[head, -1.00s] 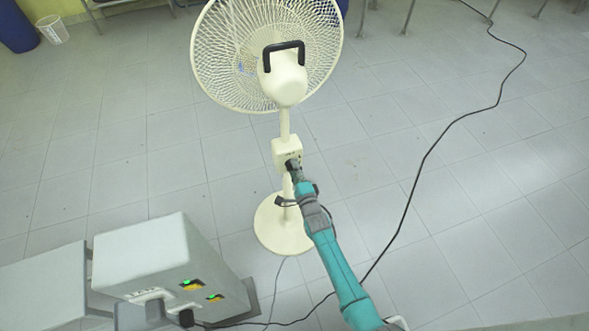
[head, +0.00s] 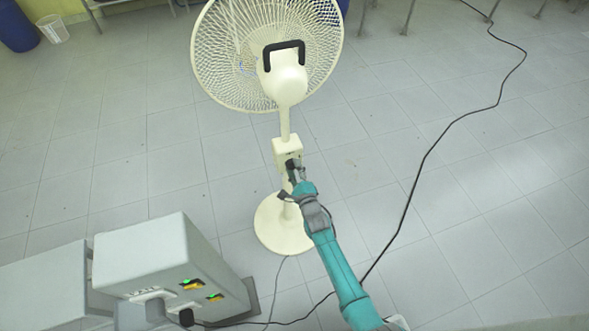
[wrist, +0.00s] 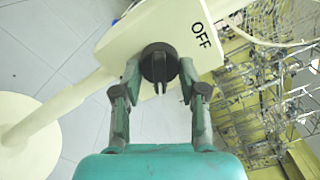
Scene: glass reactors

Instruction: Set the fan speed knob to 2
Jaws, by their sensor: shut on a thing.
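The cream pedestal fan (head: 284,85) stands on the floor with its back towards me. Its control box (head: 283,150) sits on the pole, and my gripper (head: 294,166) reaches it from the lower right. In the wrist view the black fan speed knob (wrist: 160,63) is on the box face, and the word OFF (wrist: 200,36) is printed to its upper right. My gripper (wrist: 159,72) is shut on the knob, one finger on each side. The knob's grip ridge points down in the wrist view. The other speed marks are not visible.
A grey box with green lights (head: 175,265) stands at the lower left. A black cable (head: 425,160) runs across the floor on the right.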

